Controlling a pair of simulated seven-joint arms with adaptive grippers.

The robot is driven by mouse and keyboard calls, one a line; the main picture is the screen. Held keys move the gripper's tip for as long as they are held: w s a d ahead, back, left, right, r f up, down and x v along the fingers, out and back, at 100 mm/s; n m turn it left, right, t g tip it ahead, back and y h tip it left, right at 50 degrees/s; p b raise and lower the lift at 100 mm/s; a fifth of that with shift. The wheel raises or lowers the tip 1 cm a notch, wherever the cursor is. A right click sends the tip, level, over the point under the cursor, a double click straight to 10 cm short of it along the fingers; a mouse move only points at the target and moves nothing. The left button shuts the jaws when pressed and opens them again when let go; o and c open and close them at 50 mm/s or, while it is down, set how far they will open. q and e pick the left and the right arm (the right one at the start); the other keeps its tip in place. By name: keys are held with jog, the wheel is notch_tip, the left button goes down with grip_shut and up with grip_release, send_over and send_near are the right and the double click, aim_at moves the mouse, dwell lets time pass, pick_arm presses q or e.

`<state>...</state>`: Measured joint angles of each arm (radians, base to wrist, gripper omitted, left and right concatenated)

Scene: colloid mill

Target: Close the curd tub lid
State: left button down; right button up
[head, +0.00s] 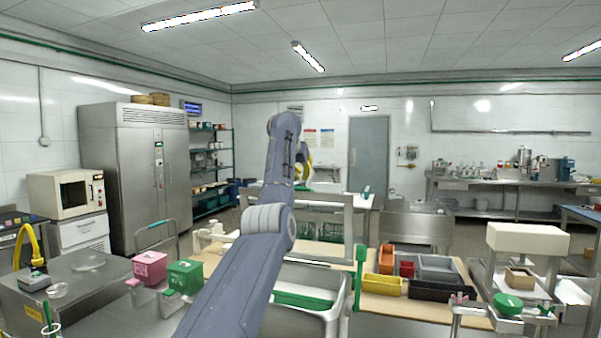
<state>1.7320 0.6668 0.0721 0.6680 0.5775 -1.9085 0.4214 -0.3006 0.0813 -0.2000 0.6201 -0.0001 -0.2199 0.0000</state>
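A steel-grey tub (335,297) with a rounded rim stands at the bottom middle, partly hidden by my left arm. A green surface (300,299) shows inside it. I cannot make out for certain which part is the tub's lid; a pale upright frame (345,217) stands behind the tub. My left arm rises from the bottom middle and crosses in front of tub and frame. My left gripper (304,168) is small, mostly hidden behind the arm's far end, above the frame and apart from the tub. Its fingers cannot be made out. My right gripper is out of view.
A pink box (150,266) and a green box (185,276) stand left of the arm. Right of the tub, a wooden bench holds an orange bin (386,260), a yellow bin (382,285) and grey trays (437,268). A green upright post (360,266) stands by the tub's right side.

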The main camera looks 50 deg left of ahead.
pick_arm(q)
jog(key=shift+s+d+f, duration=0.4)
jog(key=shift+s+d, duration=0.05)
jog(key=shift+s, duration=0.25)
jog(key=shift+s+d+f, duration=0.4)
jog(key=shift+s, duration=0.3)
jog(key=shift+d, duration=0.15)
